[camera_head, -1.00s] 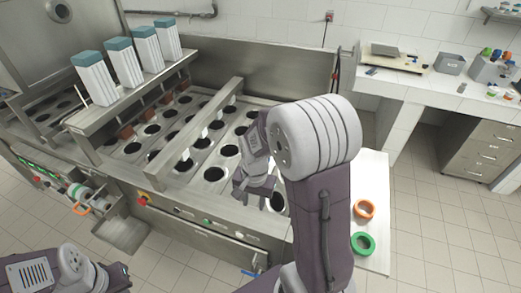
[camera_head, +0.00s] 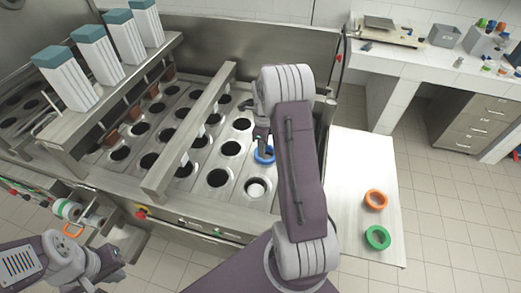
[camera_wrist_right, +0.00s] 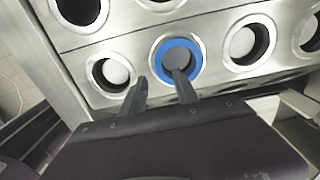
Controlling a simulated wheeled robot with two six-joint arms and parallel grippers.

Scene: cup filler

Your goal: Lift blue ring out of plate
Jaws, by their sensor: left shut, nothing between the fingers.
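The blue ring (camera_head: 264,158) sits around a hole in the metal plate (camera_head: 236,166), partly hidden by my right arm in the head view. In the right wrist view the blue ring (camera_wrist_right: 157,60) shows almost whole, lying in the hole's rim. My right gripper (camera_wrist_right: 160,88) is open above the plate. One finger reaches over the ring into its opening; the other is outside, to the left of the ring. I cannot tell whether either finger touches it. My left gripper (camera_head: 116,268) is shut and empty at the lower left, away from the plate.
An orange ring (camera_head: 375,199) and a green ring (camera_head: 378,238) lie on the side table (camera_head: 350,178) at the right. A raised metal bar (camera_head: 190,135) crosses the plate. White cup stacks (camera_head: 97,56) stand at the back left.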

